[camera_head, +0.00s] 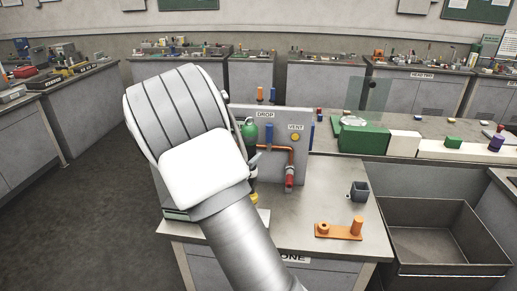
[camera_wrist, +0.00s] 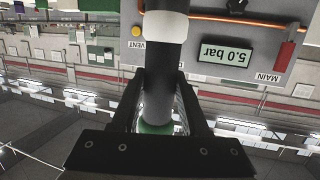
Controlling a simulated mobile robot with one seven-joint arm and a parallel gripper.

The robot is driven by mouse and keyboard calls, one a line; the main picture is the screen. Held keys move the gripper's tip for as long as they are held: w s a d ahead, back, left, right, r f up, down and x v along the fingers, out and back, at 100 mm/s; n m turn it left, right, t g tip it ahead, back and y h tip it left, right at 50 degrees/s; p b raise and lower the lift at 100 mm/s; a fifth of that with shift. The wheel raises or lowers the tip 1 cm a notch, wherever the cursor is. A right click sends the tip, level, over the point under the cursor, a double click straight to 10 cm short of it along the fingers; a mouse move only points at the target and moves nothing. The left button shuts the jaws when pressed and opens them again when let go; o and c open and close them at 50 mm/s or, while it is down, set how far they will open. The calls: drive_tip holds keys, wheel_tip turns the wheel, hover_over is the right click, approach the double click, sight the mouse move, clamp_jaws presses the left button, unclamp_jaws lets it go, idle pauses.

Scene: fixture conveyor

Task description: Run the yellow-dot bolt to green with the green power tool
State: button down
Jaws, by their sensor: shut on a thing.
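My gripper (camera_wrist: 164,78) shows in the wrist view, its black fingers closed on either side of a dark grey cylinder (camera_wrist: 164,98). The cylinder has a white band (camera_wrist: 161,26) at its far end and a green ring (camera_wrist: 157,128) near the palm. It may be the green power tool, but only this part shows. I cannot make out a yellow-dot bolt.
An orange fixture (camera_head: 338,231) and a grey cup (camera_head: 358,191) stand on the bench. An empty dark bin (camera_head: 445,268) is at right.

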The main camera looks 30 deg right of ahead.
drive_tip(key=shift+d+m+h, duration=0.3)
drive_tip(key=shift+d, duration=0.4)
drive_tip(key=shift+a, duration=0.1)
drive_tip(key=shift+g, duration=0.3)
drive_tip(key=shift+f+b, duration=1.85)
drive_tip(key=shift+f, duration=0.95)
drive_tip(key=shift+f+b, duration=0.65)
drive_tip(key=shift+f, duration=0.25)
drive_tip(key=shift+r, duration=0.1)
idle(0.8)
drive_tip(key=shift+r+p, duration=2.8)
drive_tip(key=shift+r, duration=0.7)
